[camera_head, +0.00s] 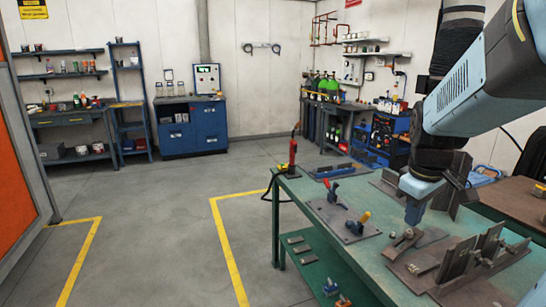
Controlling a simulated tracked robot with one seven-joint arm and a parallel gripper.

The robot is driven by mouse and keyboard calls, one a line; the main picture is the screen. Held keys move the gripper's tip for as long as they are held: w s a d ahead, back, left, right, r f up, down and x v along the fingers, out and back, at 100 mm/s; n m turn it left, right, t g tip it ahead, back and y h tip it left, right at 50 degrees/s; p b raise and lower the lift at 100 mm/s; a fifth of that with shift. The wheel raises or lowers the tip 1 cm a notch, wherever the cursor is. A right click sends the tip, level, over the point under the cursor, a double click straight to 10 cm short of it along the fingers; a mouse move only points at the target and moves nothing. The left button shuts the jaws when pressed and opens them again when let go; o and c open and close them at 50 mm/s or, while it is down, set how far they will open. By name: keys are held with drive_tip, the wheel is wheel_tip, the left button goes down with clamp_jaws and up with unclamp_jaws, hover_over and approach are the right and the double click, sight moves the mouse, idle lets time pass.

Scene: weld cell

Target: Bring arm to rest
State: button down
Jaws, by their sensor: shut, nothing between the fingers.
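My arm (470,95) comes in from the upper right, with light blue and dark grey links. It bends down over the green welding table (300,190). My gripper (413,216) points down above the table, and its fingers are shut and empty. Its tip shows just behind a small metal part on the table. I cannot tell how much height there is between the tip and the table top.
Steel fixture plates, one with red- and yellow-handled clamps (345,215), and upright brackets (470,255) crowd the table near my gripper. A red torch (292,155) stands at the table's far left corner. Grey floor with yellow lines (225,240) is clear on the left.

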drive_tip(key=s+a+r+m+t+y, duration=0.1)
drive_tip(key=s+a+r+m+t, duration=0.2)
drive_tip(key=s+a+r+m, duration=0.2)
drive_tip(key=shift+s+a+r+m, duration=0.4)
drive_tip(key=shift+s+a, duration=0.35)
drive_tip(key=shift+s, duration=0.75)
